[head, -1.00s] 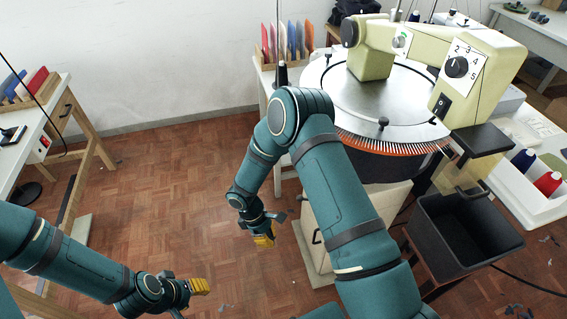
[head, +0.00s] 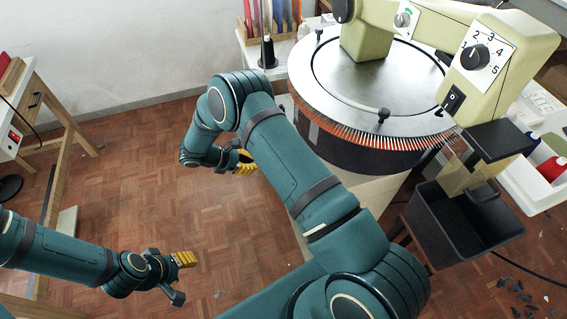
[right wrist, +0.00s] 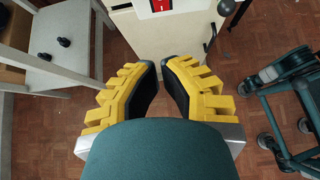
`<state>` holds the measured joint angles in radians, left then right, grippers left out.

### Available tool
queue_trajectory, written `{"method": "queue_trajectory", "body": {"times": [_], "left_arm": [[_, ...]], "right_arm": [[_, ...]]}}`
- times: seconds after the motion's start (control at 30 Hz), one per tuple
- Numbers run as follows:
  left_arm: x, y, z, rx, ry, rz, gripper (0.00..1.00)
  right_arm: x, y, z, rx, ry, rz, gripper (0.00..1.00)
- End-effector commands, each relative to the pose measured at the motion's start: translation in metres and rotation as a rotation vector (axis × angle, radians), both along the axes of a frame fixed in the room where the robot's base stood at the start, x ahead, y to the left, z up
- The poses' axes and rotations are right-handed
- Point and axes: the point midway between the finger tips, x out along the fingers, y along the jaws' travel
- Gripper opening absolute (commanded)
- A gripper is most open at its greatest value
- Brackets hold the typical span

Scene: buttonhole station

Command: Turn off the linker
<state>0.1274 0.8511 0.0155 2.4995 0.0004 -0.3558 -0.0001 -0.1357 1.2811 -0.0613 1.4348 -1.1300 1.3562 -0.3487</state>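The linker (head: 480,64) is a pale green machine at the upper right of the head view, with a round steel plate (head: 340,84) ringed by needles. A numbered dial (head: 475,57) and, below it, a black rocker switch (head: 453,99) are on its front. My right gripper (head: 245,162) is left of the plate and lower. In the right wrist view, its yellow fingers (right wrist: 160,68) nearly meet, with nothing held. A red switch (right wrist: 162,5) on a pale cabinet shows beyond them. My left gripper (head: 190,259) hangs empty over the floor, lower left; its finger gap is unclear.
A black bin (head: 465,235) stands below the linker's front. A white tray with thread cones (head: 551,168) is at the right. A left-hand table (head: 22,112) borders open parquet floor.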

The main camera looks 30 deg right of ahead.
Motion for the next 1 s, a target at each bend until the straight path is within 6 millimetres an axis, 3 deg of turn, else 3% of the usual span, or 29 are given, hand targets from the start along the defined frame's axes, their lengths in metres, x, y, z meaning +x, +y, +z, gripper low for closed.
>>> {"method": "queue_trajectory", "body": {"times": [0.27, 0.67, 0.8, 1.0], "left_arm": [[0.001, 0.0, -0.004, 0.0, -0.002, 0.001, 0.47], [0.003, 0.0, -0.016, 0.001, -0.008, 0.002, 0.47], [0.004, 0.0, -0.017, 0.001, -0.009, 0.002, 0.47], [0.004, 0.0, -0.019, 0.001, -0.01, 0.002, 0.47]], "right_arm": [[-0.005, -0.017, -0.015, 0.0, 0.002, -0.004, 0.0], [-0.019, -0.077, -0.063, 0.001, 0.001, -0.004, 0.0], [-0.023, -0.097, -0.06, 0.002, -0.001, -0.004, 0.0], [-0.027, -0.113, -0.057, 0.003, -0.001, -0.003, 0.0]]}}
